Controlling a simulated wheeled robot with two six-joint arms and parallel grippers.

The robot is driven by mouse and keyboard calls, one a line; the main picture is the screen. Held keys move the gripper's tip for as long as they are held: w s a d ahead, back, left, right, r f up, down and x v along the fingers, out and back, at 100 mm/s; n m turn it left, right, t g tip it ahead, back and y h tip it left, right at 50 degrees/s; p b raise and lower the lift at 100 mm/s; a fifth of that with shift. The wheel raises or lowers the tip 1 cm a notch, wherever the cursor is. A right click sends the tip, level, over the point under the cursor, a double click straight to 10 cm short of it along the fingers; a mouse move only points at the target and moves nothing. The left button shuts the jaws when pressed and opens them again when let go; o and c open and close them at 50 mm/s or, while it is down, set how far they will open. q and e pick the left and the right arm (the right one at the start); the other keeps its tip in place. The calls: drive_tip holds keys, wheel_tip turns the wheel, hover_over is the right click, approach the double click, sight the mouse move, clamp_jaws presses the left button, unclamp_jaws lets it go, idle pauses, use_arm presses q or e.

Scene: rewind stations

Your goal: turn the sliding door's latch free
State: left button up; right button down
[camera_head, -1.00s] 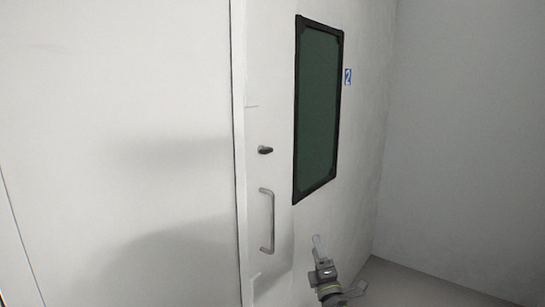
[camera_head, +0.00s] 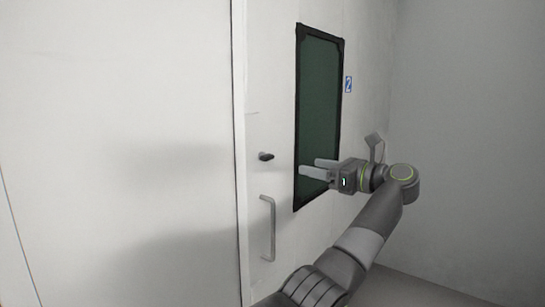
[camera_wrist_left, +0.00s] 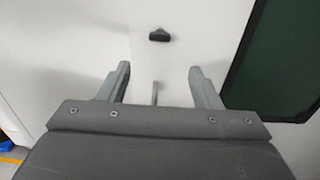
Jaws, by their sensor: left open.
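The sliding door (camera_head: 280,90) is white, with a small black latch (camera_head: 266,157) near its left edge. A grey bar handle (camera_head: 272,228) is mounted below the latch. My left gripper (camera_head: 305,167) is open and empty, a little to the right of the latch and apart from it. In the left wrist view the latch (camera_wrist_left: 159,35) lies roughly horizontal beyond the two open fingers (camera_wrist_left: 157,85), with the handle (camera_wrist_left: 155,92) showing between them. My right gripper is in neither current view.
A dark window (camera_head: 318,115) with a black frame is set in the door, behind my left gripper. A blue number sign (camera_head: 348,84) is right of it. A plain white wall panel (camera_head: 120,130) fills the left. Grey floor (camera_head: 400,285) shows at the lower right.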

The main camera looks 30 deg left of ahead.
sight(271, 158)
use_arm(q)
drive_tip(key=a+p, duration=0.1)
drive_tip(key=a, duration=0.3)
drive_tip(key=a+p, duration=0.1)
drive_tip(key=a, duration=0.3)
drive_tip(key=w+a+p, duration=0.1)
drive_tip(key=a+p, duration=0.1)
drive_tip(key=a, duration=0.3)
drive_tip(key=shift+a+r, duration=0.1)
drive_tip(key=shift+a, duration=0.4)
drive_tip(key=c, duration=1)
